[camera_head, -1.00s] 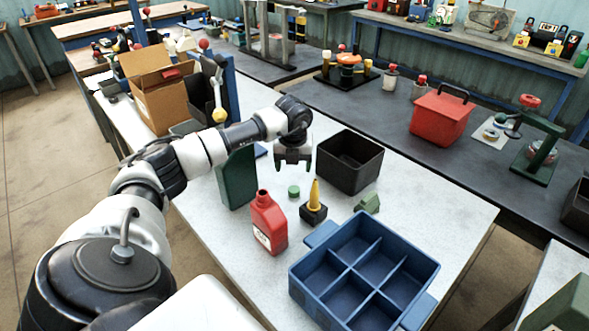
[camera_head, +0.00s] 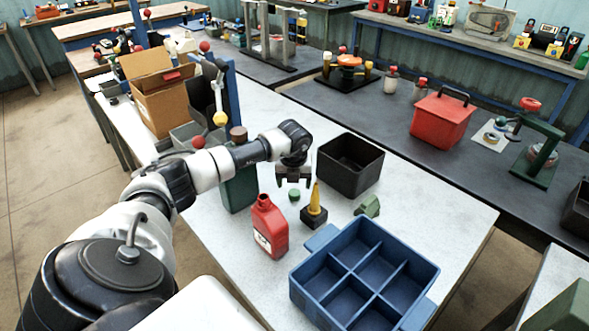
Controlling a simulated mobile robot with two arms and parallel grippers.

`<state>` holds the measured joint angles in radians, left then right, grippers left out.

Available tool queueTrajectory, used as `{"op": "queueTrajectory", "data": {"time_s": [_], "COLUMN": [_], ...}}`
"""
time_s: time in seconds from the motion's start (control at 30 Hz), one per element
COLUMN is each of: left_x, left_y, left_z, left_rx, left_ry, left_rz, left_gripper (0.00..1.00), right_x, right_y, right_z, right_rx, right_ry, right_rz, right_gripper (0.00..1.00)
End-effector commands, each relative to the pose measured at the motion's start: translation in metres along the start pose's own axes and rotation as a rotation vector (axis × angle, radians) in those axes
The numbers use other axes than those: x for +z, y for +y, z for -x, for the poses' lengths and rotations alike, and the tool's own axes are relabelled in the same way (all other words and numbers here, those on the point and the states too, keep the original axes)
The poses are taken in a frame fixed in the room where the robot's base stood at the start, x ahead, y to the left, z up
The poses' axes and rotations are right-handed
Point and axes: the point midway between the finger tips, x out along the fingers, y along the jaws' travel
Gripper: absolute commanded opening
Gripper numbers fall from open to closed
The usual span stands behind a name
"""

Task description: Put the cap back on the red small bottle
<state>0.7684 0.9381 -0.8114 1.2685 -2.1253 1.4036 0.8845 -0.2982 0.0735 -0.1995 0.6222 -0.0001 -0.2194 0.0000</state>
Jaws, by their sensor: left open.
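The red small bottle (camera_head: 270,228) stands upright on the white table, its mouth uncovered at the top. A small green cap (camera_head: 294,194) lies on the table just behind and to the right of the bottle. My left gripper (camera_head: 293,183) is open, pointing down right above the cap with its fingers near either side of it. I cannot tell whether the fingers touch the cap. My right gripper is not in view.
A yellow-tipped funnel on a black base (camera_head: 314,211) stands close right of the cap. A black bin (camera_head: 350,164) is behind it. A blue divided tray (camera_head: 310,291) fills the front right. A dark green container (camera_head: 240,190) stands left, partly behind my arm.

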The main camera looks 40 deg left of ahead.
Motion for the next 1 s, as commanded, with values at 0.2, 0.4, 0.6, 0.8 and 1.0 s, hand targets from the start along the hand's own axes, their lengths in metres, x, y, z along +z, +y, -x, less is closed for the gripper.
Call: {"op": "queueTrajectory", "data": {"time_s": [0.2, 0.4, 0.6, 0.8, 1.0], "left_x": [0.0, 0.001, 0.001, 0.002, 0.002], "left_y": [-0.001, -0.001, -0.001, -0.001, -0.001], "left_z": [-0.008, -0.039, -0.052, -0.052, -0.052], "left_rx": [0.0, 0.001, 0.0, 0.0, 0.0], "left_ry": [0.003, 0.004, 0.001, 0.0, 0.0], "left_rz": [0.0, 0.002, 0.001, 0.0, 0.001], "left_gripper": [0.7, 0.7, 0.7, 0.7, 0.54], "right_x": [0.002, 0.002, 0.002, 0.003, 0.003], "right_y": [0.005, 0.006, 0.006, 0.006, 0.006], "right_z": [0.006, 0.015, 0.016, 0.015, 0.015], "right_rx": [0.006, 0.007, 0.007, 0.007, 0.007], "right_ry": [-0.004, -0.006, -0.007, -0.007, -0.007], "right_rz": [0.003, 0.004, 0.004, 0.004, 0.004], "right_gripper": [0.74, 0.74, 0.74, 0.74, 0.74]}}
